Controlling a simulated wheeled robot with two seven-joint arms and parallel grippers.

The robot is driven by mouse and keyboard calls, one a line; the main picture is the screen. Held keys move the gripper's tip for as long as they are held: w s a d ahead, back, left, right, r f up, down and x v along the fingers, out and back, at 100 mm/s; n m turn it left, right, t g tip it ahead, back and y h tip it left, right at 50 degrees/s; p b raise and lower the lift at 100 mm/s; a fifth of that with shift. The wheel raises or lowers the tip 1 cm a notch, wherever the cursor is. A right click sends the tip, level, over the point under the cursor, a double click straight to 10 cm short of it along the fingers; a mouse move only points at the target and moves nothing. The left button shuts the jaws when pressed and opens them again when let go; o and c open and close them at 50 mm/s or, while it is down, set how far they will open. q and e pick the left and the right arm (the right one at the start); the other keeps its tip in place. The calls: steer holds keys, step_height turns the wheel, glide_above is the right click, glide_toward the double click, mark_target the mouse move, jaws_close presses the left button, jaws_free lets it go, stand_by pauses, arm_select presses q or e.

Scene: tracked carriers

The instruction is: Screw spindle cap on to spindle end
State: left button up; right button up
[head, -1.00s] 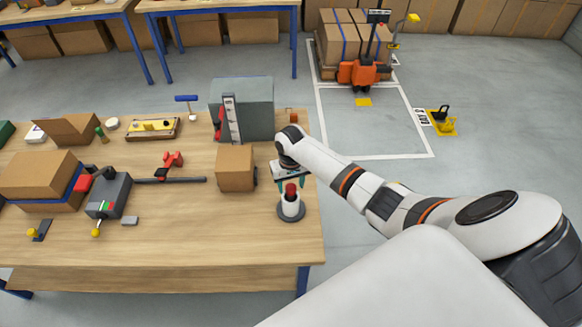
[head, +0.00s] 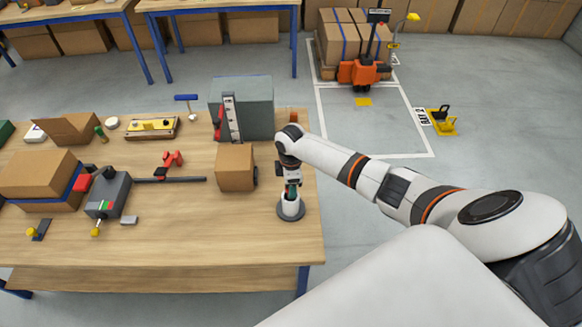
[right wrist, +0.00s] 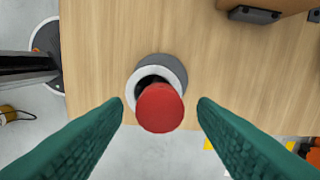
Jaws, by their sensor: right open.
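The red spindle cap (right wrist: 159,108) is at the top of the white spindle (right wrist: 136,80), which shows in the head view (head: 290,207) standing upright on a round dark base (right wrist: 176,68) near the table's right edge. How far the cap is seated cannot be told. My right gripper (head: 291,187) is directly above the spindle, pointing down. In the right wrist view its two green fingers (right wrist: 160,104) are apart, one on each side of the cap, with gaps on both sides. In the head view the gripper hides the cap. My left gripper is not in view.
A cardboard box (head: 235,168) stands left of the spindle, with a grey cabinet (head: 255,105) behind it. A grey device (head: 110,195) and more boxes (head: 40,178) are at the left. The table front (head: 200,230) is clear.

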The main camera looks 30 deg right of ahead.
steer(key=n+b, duration=0.1)
steer(key=n, duration=0.4)
steer(key=shift+f, duration=0.1)
steer(key=n, duration=0.3)
steer(key=shift+n+b, duration=0.4)
steer(key=shift+n, duration=1.1)
